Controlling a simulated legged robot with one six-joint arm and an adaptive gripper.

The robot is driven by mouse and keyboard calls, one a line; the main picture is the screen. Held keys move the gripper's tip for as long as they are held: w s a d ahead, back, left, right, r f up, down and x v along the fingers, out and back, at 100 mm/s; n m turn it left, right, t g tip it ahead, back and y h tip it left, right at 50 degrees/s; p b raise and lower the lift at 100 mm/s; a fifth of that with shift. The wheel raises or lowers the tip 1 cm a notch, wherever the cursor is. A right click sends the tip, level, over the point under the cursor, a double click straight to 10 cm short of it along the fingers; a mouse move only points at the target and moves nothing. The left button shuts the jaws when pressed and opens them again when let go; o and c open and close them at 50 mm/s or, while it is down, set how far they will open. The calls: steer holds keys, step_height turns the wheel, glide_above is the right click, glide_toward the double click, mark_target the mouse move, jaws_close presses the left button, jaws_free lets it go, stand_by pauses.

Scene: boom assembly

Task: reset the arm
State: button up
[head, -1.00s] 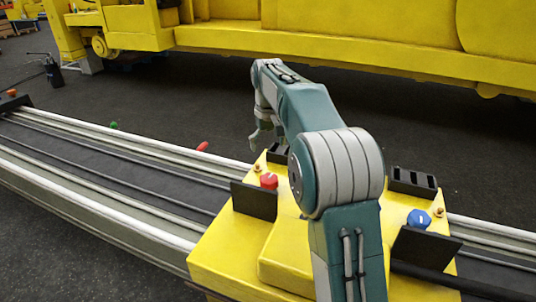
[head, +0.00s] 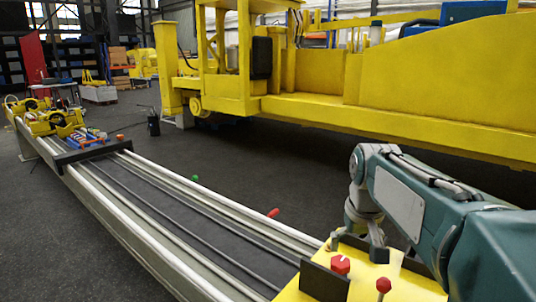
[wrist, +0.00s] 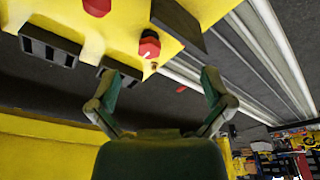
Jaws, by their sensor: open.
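My arm (head: 410,200) is folded over the yellow body top (head: 400,288) at the right of the head view. My gripper (wrist: 165,82) shows in the wrist view with its two fingers spread wide and nothing between them. In the head view its fingers are hard to make out beside a black bracket. A red knob (head: 340,265) and a second red knob (head: 383,286) stand on the yellow top. In the wrist view, a red knob (wrist: 149,46) lies beyond the fingertips, apart from them.
A long rail track (head: 170,200) runs to the far left, with coloured parts (head: 92,136) at its far end. A green piece (head: 195,178) and a red piece (head: 273,213) show along its right side. A large yellow machine (head: 400,120) stands behind. Dark floor lies between.

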steer(key=s+a+f+t, duration=0.1)
steer(key=s+f, duration=0.2)
steer(key=s, duration=0.7)
steer(key=s+a+f+t, duration=0.1)
steer(key=s+f, duration=0.3)
steer(key=s, duration=0.5)
steer(key=shift+s+t, duration=0.35)
steer(key=shift+t, duration=0.25)
steer(key=shift+r, duration=0.1)
